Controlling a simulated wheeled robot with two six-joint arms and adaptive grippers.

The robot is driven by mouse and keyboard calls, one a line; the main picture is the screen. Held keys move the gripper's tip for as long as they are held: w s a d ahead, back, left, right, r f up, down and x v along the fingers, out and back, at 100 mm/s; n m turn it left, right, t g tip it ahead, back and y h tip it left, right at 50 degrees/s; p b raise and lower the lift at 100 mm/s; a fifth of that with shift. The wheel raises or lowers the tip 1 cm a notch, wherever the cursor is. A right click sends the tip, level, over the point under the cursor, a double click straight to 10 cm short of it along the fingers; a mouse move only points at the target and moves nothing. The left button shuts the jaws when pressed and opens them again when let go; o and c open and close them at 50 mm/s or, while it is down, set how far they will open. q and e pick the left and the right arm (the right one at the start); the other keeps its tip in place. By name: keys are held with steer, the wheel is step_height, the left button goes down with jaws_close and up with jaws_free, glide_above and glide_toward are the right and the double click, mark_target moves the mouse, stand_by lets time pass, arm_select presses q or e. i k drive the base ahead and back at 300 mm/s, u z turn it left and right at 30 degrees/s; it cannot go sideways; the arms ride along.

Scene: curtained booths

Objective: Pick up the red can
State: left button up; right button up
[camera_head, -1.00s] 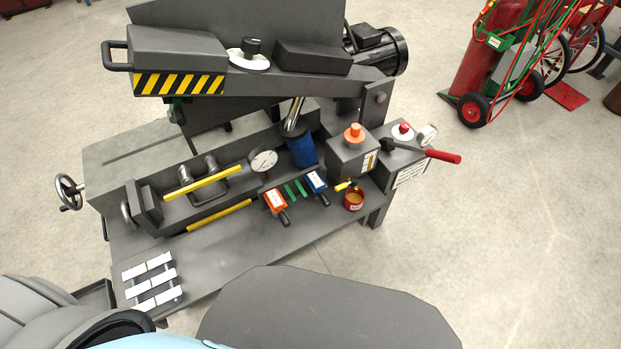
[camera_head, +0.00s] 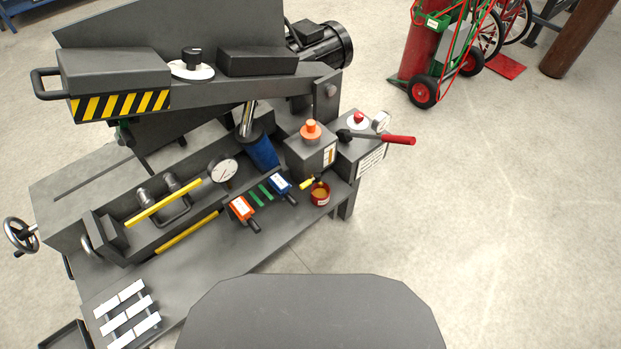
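The red can (camera_head: 320,196) is small and open-topped, with yellowish-brown contents and a pale label. It stands upright near the right end of the grey machine's front ledge (camera_head: 215,262). A yellow-handled item (camera_head: 307,184) lies at its upper left, touching or overlapping its rim; I cannot tell which. Neither of my grippers is in view, and nothing is holding the can.
Orange (camera_head: 241,208) and blue (camera_head: 280,184) hand tools lie left of the can. A grey box with an orange button (camera_head: 311,133) stands behind it. A red-handled lever (camera_head: 385,138) sticks out rightward. Floor at right is clear; a red cylinder cart (camera_head: 424,50) stands farther back.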

mark_target(320, 195)
steer(key=z, duration=1.75)
steer(key=i, duration=2.6)
steer(key=u, duration=3.95)
steer(key=i, duration=0.5)
steer(key=z, duration=0.15)
